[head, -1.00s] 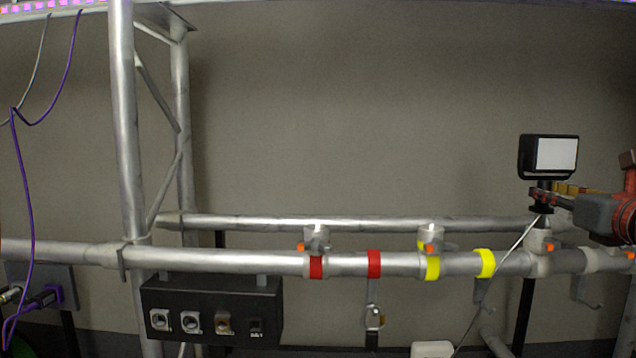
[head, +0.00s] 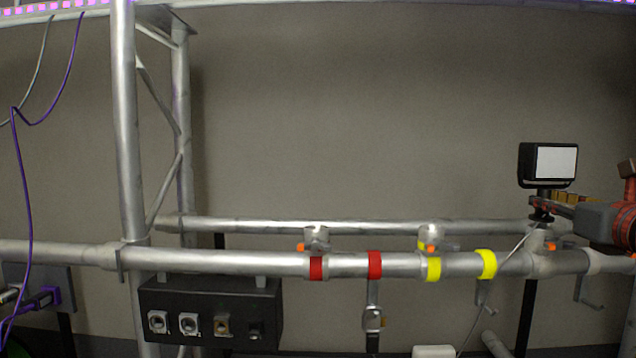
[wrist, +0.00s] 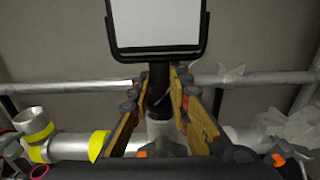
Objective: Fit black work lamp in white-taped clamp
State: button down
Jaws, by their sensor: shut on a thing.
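The black work lamp (head: 548,163), with a pale square face, stands upright at the right in the head view; its yoke and lower face (wrist: 157,25) fill the top of the wrist view. My gripper (head: 541,204) is shut on the lamp's dark stem, with a fingertip on each side of it in the wrist view (wrist: 158,95). The white-taped clamp (head: 541,238), with an orange knob, is on the front pipe directly below the stem. Its pale cup (wrist: 160,130) lines up under the stem in the wrist view. Whether the stem's lower end is inside the cup is unclear.
A red-taped clamp (head: 317,240) and a yellow-taped clamp (head: 431,240) sit empty on the front pipe to the left. A rear pipe (head: 360,224) runs behind. A black socket box (head: 212,310) hangs at lower left. A thin pale cable (head: 512,252) passes near the white-taped clamp.

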jog(key=shift+f+b, duration=0.65)
jog(key=shift+f, duration=0.05)
dwell(0.5)
jog(key=c, duration=1.6)
grip_release()
jog(key=shift+f, duration=0.15)
jog(key=s, duration=0.7)
jog(key=shift+s, duration=0.3)
